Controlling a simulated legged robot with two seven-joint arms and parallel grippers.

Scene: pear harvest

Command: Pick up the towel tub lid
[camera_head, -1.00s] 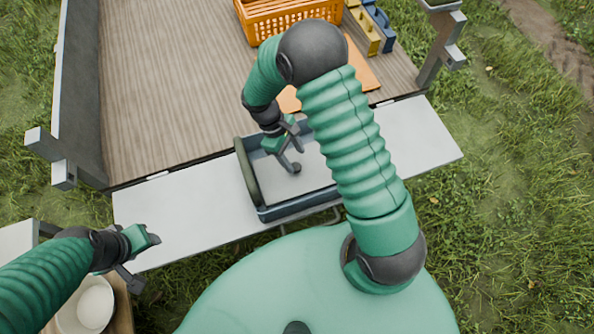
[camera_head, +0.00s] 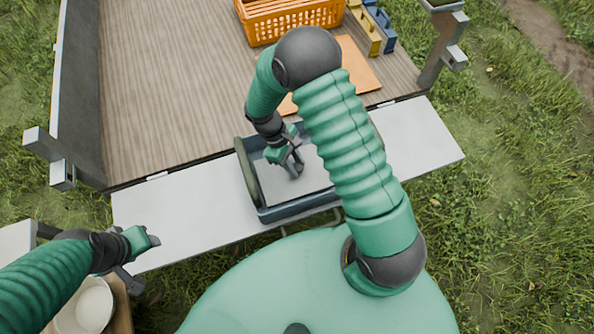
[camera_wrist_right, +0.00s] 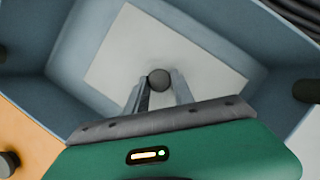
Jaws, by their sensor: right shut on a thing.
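The towel tub (camera_head: 298,209) is a blue-grey box with a dark handle bar on its left side. It stands on the pale ledge in the head view. The lid (camera_head: 312,182) is a light grey panel lying within the tub walls; it also shows in the right wrist view (camera_wrist_right: 205,62). A dark round knob (camera_wrist_right: 160,79) stands up from the lid. My right gripper (camera_head: 296,168) is over the lid, its fingers shut on this knob. My arm hides the tub's right part in the head view. My left gripper (camera_head: 143,260) is open and empty at the ledge's left end.
An orange crate (camera_head: 292,22), an orange board (camera_head: 358,72) and yellow and blue pieces (camera_head: 366,32) lie on the wooden bed (camera_head: 170,90) behind. The ledge (camera_head: 180,215) is clear left of the tub. A white bowl (camera_head: 88,305) is at lower left.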

